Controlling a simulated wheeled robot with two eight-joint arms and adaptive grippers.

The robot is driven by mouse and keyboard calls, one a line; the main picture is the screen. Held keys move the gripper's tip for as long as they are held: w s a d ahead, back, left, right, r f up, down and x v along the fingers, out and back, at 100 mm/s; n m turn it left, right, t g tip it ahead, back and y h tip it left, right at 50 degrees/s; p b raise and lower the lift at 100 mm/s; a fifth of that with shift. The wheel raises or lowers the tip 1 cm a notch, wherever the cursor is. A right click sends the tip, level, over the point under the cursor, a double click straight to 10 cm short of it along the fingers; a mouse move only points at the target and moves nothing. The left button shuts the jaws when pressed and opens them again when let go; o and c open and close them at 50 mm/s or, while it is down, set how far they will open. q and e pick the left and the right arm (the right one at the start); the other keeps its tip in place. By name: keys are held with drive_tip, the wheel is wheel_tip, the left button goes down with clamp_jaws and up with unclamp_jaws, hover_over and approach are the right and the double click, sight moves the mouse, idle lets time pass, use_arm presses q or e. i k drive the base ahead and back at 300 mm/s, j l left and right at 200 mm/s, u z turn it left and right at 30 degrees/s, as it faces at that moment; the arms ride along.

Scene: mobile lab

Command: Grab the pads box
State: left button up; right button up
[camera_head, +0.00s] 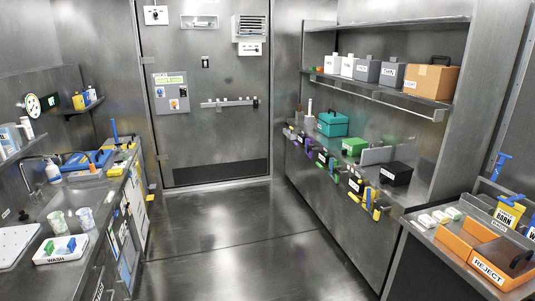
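No box is clearly readable as "pads" from here. On the counter below are a teal case (332,124), a green box (354,146) and a black box (396,173) with a white label. Neither of my grippers is in view.
The floor (240,235) between the counters is clear up to the closed door (210,100). A left counter holds a sink (75,200) and a "WASH" tray (61,257). At right, an orange "REJECT" bin (487,262) stands on a side table.

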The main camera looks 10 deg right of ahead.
sight(353, 147)
drive_tip(key=i+l+z, duration=0.1)
drive_tip(key=i+z, duration=0.3)
drive_tip(key=i, duration=0.15)
drive_tip(key=i+j+z, duration=0.1)
drive_tip(key=i+z, duration=0.3)
drive_tip(key=i+j+z, duration=0.25)
drive_tip(key=i+z, duration=0.2)
drive_tip(key=i, duration=0.2)
